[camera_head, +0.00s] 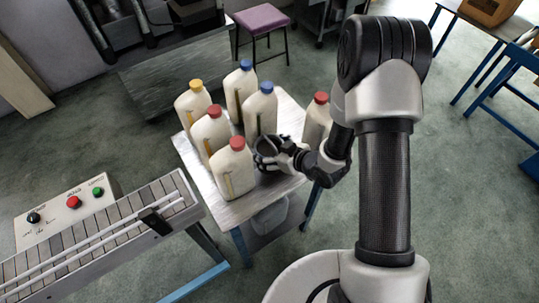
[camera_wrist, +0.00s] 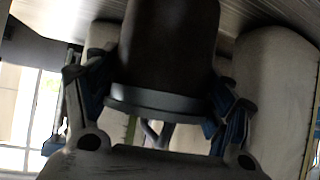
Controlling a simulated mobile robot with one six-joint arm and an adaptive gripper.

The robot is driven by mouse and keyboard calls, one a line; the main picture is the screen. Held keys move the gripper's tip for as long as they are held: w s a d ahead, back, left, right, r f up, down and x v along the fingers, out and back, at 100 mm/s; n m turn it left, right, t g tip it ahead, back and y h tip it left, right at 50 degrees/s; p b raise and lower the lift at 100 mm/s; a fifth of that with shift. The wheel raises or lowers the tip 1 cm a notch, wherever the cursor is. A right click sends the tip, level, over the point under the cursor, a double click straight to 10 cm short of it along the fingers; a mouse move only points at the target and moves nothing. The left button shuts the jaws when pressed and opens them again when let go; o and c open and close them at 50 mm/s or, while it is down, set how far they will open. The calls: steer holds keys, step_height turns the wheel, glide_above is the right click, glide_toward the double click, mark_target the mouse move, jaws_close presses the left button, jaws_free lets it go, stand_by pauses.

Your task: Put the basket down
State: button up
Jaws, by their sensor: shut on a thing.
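The basket (camera_head: 266,146) is a small dark, round, cup-like vessel. My gripper (camera_head: 280,150) is shut on it, at the right-front part of the metal table (camera_head: 240,207), among the jugs. In the wrist view the basket (camera_wrist: 170,45) is a dark cylinder with a wide grey rim, held between the two fingers of my gripper (camera_wrist: 160,105). I cannot tell whether its underside touches the tabletop. Part of it is hidden by my gripper in the head view.
White jugs with red caps (camera_head: 237,170), blue caps (camera_head: 260,108) and a yellow cap (camera_head: 193,105) crowd the table around the basket. Another red-capped jug (camera_head: 317,122) stands to the right. A roller conveyor (camera_head: 100,235) with a button box (camera_head: 68,212) lies front left.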

steer(key=c, duration=0.5)
steer(key=shift+r, duration=0.1)
